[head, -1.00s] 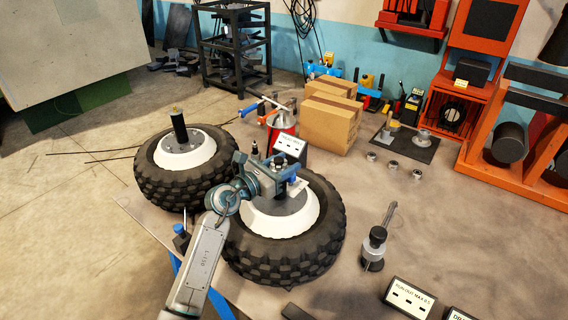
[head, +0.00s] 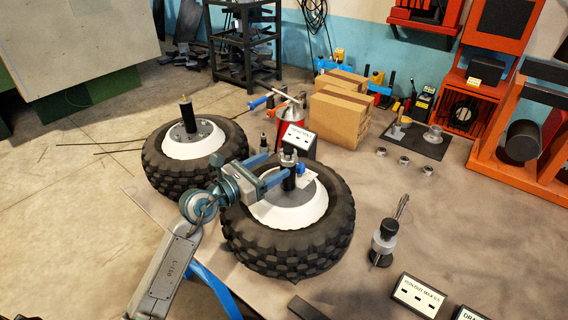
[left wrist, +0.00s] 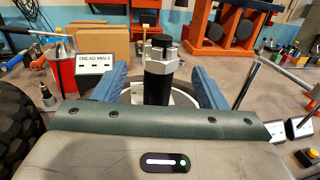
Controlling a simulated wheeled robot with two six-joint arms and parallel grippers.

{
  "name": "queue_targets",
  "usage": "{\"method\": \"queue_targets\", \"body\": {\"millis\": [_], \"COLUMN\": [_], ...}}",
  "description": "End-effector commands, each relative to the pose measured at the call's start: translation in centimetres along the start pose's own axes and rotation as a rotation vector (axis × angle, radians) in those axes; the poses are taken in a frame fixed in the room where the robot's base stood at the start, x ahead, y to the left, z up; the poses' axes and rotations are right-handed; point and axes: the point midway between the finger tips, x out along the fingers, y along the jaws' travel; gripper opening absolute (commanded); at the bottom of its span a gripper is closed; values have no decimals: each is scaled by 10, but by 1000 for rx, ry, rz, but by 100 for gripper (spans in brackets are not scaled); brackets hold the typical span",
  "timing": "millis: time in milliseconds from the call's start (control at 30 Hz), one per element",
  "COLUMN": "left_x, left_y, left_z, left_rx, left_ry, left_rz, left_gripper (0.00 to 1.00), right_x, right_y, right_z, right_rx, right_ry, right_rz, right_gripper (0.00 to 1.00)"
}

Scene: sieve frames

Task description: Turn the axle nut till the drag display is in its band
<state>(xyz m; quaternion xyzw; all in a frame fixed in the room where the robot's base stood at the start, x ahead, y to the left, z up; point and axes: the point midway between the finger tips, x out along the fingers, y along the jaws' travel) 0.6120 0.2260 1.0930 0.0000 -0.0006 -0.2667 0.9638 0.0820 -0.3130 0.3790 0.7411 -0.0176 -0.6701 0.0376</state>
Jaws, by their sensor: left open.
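The near wheel (head: 335,228) lies flat on the table, with a knobbly black tyre and white rim. A black axle post rises from its hub, topped by the silver axle nut (head: 288,157). The nut also shows upright in the left wrist view (left wrist: 161,50). My left gripper (head: 285,164) is open, its blue fingers either side of the post near nut height; I see no contact. In the left wrist view my left gripper (left wrist: 161,78) has gaps on both sides. The drag display (head: 470,314) is cut off at the bottom edge, its reading hidden. My right gripper is not in view.
A second wheel (head: 160,172) lies to the left. A tread display (head: 298,139) and cardboard boxes (head: 335,122) stand behind the near wheel. A run-out display (head: 416,295) and a black-and-silver tool (head: 384,242) stand to the right.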

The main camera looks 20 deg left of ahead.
Motion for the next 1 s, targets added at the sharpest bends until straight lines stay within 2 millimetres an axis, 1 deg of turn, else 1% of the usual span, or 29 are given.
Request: {"method": "queue_targets", "body": {"millis": [33,100,300,833,933,1000], "left_x": [-8,-16,-28,-30,-32,-38], "left_y": [0,1,0,0,-5,-12], "left_z": [-2,-2,-1,1,6,16], "left_rx": [4,3,0,-4,-55,-149], "left_ry": [3,3,1,-3,-49,-126], "left_rz": [-1,1,0,0,-4,-6], "left_gripper": [66,66,66,66,66,66], "right_x": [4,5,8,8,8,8], "right_y": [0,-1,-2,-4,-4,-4], "right_z": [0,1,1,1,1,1], "right_rx": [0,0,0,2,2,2], "right_ry": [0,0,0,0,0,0], "right_rz": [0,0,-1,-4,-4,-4], "right_gripper": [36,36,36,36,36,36]}}
